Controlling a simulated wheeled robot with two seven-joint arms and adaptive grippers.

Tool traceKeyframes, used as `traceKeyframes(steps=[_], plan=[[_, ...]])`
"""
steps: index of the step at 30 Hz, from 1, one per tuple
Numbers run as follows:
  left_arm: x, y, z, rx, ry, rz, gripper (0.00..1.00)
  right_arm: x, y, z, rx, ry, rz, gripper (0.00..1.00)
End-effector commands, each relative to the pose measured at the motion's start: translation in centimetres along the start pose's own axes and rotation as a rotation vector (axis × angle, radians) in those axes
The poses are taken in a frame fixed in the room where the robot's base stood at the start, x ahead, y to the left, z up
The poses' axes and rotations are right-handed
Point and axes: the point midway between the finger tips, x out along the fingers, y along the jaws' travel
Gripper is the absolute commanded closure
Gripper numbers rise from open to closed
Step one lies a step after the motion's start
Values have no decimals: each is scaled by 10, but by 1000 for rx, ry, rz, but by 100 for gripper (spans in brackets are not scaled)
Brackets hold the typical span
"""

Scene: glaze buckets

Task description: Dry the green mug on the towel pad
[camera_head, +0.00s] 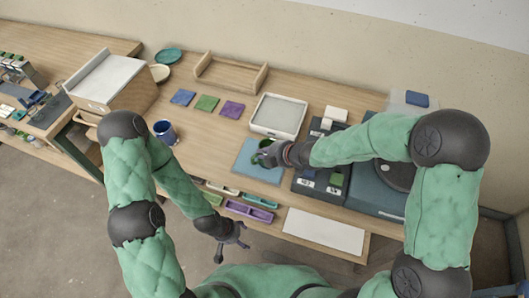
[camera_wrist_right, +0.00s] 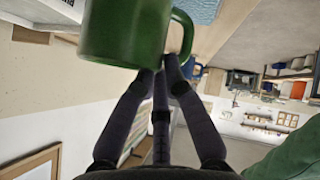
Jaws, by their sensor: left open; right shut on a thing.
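The green mug (camera_wrist_right: 125,32) fills the upper part of the right wrist view, with its handle on the right. My right gripper (camera_wrist_right: 163,66) is shut on it. In the head view the mug (camera_head: 265,143) is small and partly hidden by my right gripper (camera_head: 268,155). It is over the blue towel pad (camera_head: 256,174); I cannot tell whether it touches the pad. A blue textured patch of the pad (camera_wrist_right: 200,9) shows behind the mug in the wrist view. My left gripper (camera_head: 232,240) is open and empty, in front of the table's front edge.
A white-rimmed tray (camera_head: 279,133) stands behind the pad. A blue mug (camera_head: 165,132) is at the left. Blue, green and purple squares (camera_head: 207,103) lie at the back. Coloured trays (camera_head: 250,211) and a white board (camera_head: 323,232) lie along the front. Dark equipment stands right of the pad.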

Motion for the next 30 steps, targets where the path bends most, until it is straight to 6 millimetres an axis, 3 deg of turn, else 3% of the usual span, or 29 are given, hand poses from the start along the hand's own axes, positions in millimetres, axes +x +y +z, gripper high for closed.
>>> traceKeyframes(steps=[16, 30], plan=[[1, 0, 0, 0, 0, 0, 27, 2, 0, 0, -1, 1, 1, 100], [7, -2, 0, 0, 0, 0, 27, 16, 4, -16, -1, 1, -1, 100]])
